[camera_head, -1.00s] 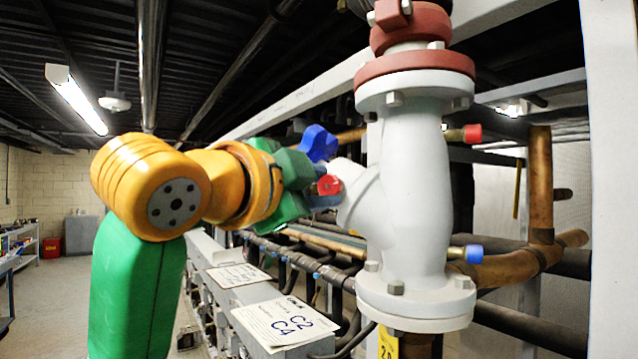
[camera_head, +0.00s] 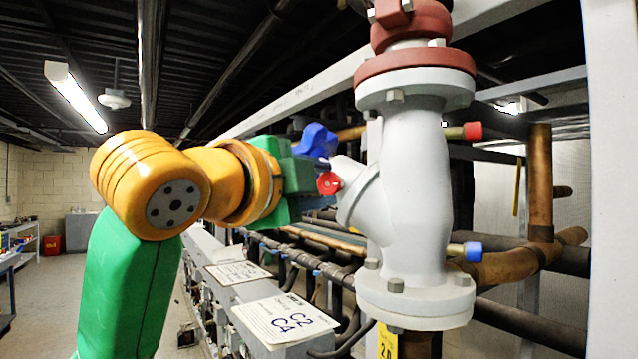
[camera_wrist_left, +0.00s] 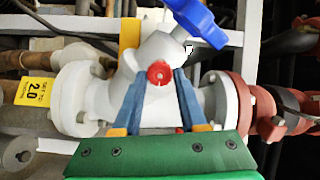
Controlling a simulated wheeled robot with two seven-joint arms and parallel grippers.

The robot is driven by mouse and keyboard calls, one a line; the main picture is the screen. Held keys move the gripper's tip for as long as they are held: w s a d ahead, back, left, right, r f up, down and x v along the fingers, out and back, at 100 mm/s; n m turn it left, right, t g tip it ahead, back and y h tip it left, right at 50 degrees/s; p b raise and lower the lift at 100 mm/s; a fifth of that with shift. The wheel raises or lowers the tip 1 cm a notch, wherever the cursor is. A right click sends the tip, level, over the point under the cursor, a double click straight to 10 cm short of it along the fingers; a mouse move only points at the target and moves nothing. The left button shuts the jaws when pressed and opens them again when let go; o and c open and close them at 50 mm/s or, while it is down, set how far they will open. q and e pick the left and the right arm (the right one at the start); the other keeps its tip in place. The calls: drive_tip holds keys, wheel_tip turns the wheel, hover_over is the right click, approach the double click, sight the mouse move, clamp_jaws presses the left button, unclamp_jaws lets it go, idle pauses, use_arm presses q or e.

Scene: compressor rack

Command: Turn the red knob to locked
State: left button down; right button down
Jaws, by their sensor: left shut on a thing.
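The red knob (camera_head: 329,184) is a small round cap on the left side of the white valve body (camera_head: 415,190). In the left wrist view the red knob (camera_wrist_left: 158,72) sits between the two blue-grey fingers of my left gripper (camera_wrist_left: 162,77), which lean inward and are shut on it. In the head view my left gripper (camera_head: 318,190) reaches the knob from the left; its fingers are mostly hidden there. A blue handle (camera_head: 317,142) stands just above the knob and also shows in the left wrist view (camera_wrist_left: 198,20). My right gripper is not in view.
Red flanges (camera_head: 415,62) top the valve. Copper pipes (camera_head: 540,180) and capped stubs lie to its right. A grey ledge with paper labels (camera_head: 285,318) runs below my left arm. A white post (camera_head: 612,180) stands at far right. The floor at left is open.

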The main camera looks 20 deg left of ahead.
use_arm(q)
drive_tip(key=shift+c, duration=2.3)
unclamp_jaws()
drive_tip(key=shift+w, duration=0.1)
drive_tip(key=shift+s+f, duration=0.1)
drive_tip(key=shift+s, duration=0.1)
drive_tip(key=s+b, duration=0.1)
drive_tip(key=s, duration=0.1)
drive_tip(key=s+b, duration=0.1)
drive_tip(key=s, duration=0.1)
drive_tip(key=s+a+b, duration=0.1)
drive_tip(key=s, duration=0.1)
drive_tip(key=shift+s+a+b, duration=0.1)
drive_tip(key=shift+s+b, duration=0.2)
drive_tip(key=shift+s, duration=0.1)
drive_tip(key=shift+w, duration=0.2)
